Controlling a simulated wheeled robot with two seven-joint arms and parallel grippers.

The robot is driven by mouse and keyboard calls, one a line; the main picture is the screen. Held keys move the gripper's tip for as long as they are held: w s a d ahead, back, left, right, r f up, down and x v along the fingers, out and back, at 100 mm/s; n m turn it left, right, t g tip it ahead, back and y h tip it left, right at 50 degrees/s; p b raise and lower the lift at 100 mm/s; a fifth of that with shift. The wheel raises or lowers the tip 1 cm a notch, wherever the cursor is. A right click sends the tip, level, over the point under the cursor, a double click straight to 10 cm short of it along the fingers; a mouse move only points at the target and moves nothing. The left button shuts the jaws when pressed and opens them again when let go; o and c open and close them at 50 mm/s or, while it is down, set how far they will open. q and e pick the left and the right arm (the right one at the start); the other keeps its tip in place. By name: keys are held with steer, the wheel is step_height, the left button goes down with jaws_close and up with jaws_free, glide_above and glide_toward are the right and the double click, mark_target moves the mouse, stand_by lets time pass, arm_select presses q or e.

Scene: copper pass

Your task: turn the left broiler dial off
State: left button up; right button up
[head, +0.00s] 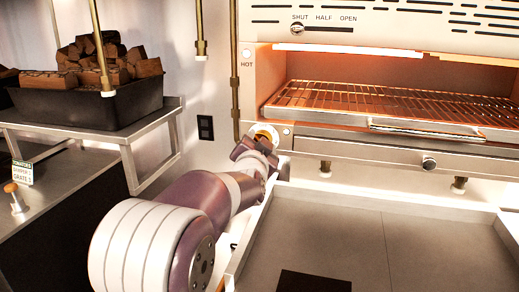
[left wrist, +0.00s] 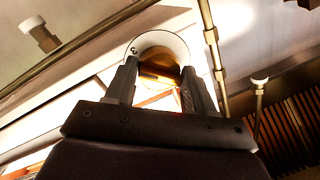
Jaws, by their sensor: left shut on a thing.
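The left broiler dial (head: 265,130) sits at the lower left corner of the broiler front, partly hidden by my left gripper (head: 257,145). In the left wrist view, the dial (left wrist: 155,42) is a pale disc with a number on its rim and a brass-coloured knob (left wrist: 158,73). My left gripper (left wrist: 160,78) has one finger on each side of this knob and is shut on it. The knob's exact setting cannot be read. The broiler (head: 370,72) glows orange inside. My right gripper is not in view.
A second knob (head: 428,163) is on the broiler front at right. A wire rack (head: 390,101) lies in the broiler. A grey tray (head: 420,235) lies below. A black bin (head: 95,107) of wood chunks stands on a shelf at left. Brass pipes (head: 235,70) run beside the broiler.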

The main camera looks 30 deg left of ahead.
arm_select(q)
steer(key=shift+s+a+r+n+t+h+b, duration=0.1)
steer(key=shift+n+h+b, duration=0.65)
steer(key=shift+n+b, duration=2.5)
steer(key=shift+w+a+r+n+t+h+b, duration=0.1)
steer(key=shift+n+h+b, duration=1.15)
steer(key=shift+n, duration=3.45)
steer(key=shift+s+r+n+t+h+b, duration=0.1)
steer(key=shift+n+h+b, duration=0.1)
steer(key=shift+n+b, duration=3.35)
steer(key=shift+n+p, duration=0.45)
steer(key=shift+n, duration=0.15)
steer(key=o, duration=0.8)
steer(key=shift+o, duration=0.9)
steer(key=shift+f, duration=0.1)
